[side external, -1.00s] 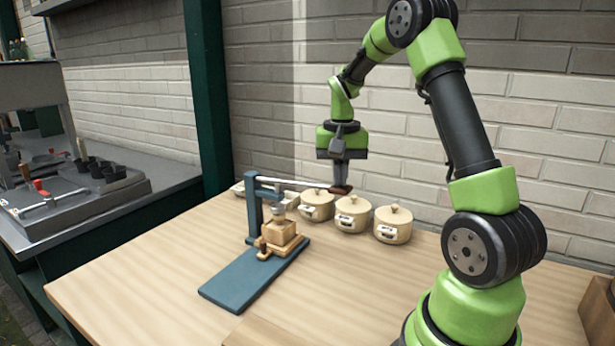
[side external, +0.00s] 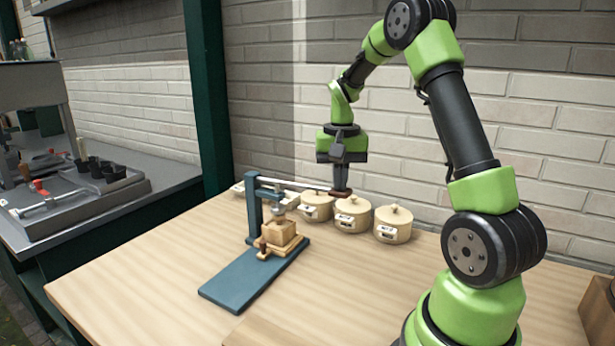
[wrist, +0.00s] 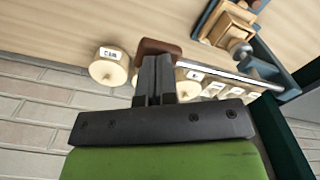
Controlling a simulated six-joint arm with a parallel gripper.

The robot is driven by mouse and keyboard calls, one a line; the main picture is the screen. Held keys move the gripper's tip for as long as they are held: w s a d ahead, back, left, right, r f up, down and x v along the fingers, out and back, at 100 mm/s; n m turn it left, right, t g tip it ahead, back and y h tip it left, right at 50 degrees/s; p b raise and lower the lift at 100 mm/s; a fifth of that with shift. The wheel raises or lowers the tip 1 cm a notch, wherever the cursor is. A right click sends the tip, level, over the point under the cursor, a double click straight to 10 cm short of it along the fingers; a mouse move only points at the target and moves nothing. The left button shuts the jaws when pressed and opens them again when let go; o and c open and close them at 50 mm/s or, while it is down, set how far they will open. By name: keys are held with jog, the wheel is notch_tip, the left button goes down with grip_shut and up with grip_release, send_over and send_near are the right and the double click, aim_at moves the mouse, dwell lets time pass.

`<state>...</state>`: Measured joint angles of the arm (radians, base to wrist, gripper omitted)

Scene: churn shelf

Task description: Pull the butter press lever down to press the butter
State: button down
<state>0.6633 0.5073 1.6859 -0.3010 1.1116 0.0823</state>
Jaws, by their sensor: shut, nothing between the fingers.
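The butter press stands on a blue base (side external: 250,278) on the wooden table, with a blue upright post (side external: 253,207) and a wooden mould (side external: 278,238) under its plunger (side external: 281,211). Its metal lever (side external: 292,183) runs right from the post, tilted slightly downward, to a brown handle (side external: 341,192). My gripper (side external: 339,186) points down with its shut fingers at the top of the handle. In the wrist view the fingers (wrist: 153,62) are together and meet the brown handle (wrist: 158,47); nothing is between them. The fingertips' exact contact is hard to see.
Lidded cream pots (side external: 353,214) stand in a row behind and right of the press, close below the handle. A brick wall (side external: 500,130) is behind the table. The front of the wooden table (side external: 150,270) is clear. A grey counter (side external: 80,215) is at left.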

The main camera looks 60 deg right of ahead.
aim_at(339, 198)
jog(key=shift+f, duration=2.2)
dwell(5.3)
